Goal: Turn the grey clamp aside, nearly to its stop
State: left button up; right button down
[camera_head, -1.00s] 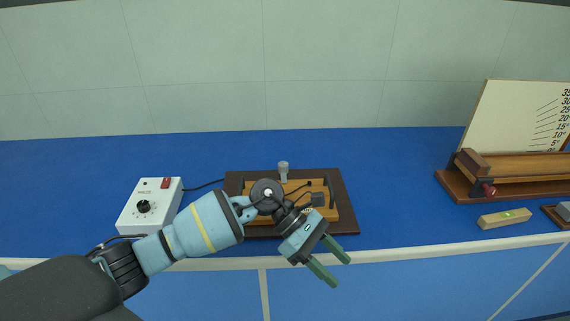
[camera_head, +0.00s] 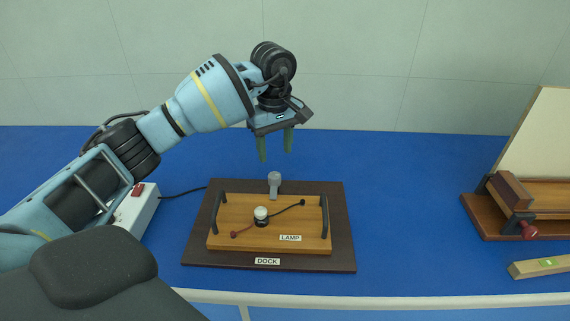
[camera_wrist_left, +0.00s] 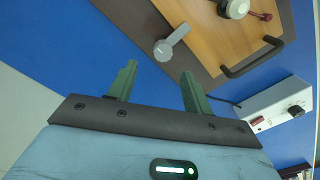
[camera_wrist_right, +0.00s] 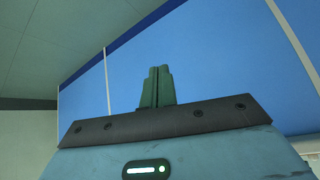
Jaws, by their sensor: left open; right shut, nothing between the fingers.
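The grey clamp (camera_head: 275,182) stands at the back edge of the dark dock (camera_head: 200,247), behind the wooden lamp board (camera_head: 222,236). It also shows in the left wrist view (camera_wrist_left: 172,43), its grey bar slanting beyond my fingertips. My left gripper (camera_head: 275,156) is open and empty above and slightly behind the clamp in the head view, pointing down. In the left wrist view its green fingers (camera_wrist_left: 158,82) are spread apart, with the clamp not between them. My right gripper (camera_wrist_right: 157,72) is shut and empty, away from the dock, and shows only in its own wrist view.
A white control box (camera_head: 140,212) stands left of the dock, partly behind my left arm, with a black cable. A wooden stand with a pale board (camera_head: 540,150) and a level (camera_head: 540,267) are at the right. The blue bench between is clear.

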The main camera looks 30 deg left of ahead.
aim_at(274, 175)
pick_arm(q)
jog(key=shift+s, duration=0.3)
jog(key=shift+s+f, duration=0.15)
jog(key=shift+f, duration=0.2)
notch_tip(274, 175, down, 6)
jog(key=shift+r, duration=0.15)
jog(key=shift+f, duration=0.65)
pick_arm(e)
jog(key=shift+s, duration=0.4)
pick_arm(q)
jog(key=c, duration=1)
jog(key=shift+o, duration=0.2)
pick_arm(e)
jog(key=shift+s, duration=0.3)
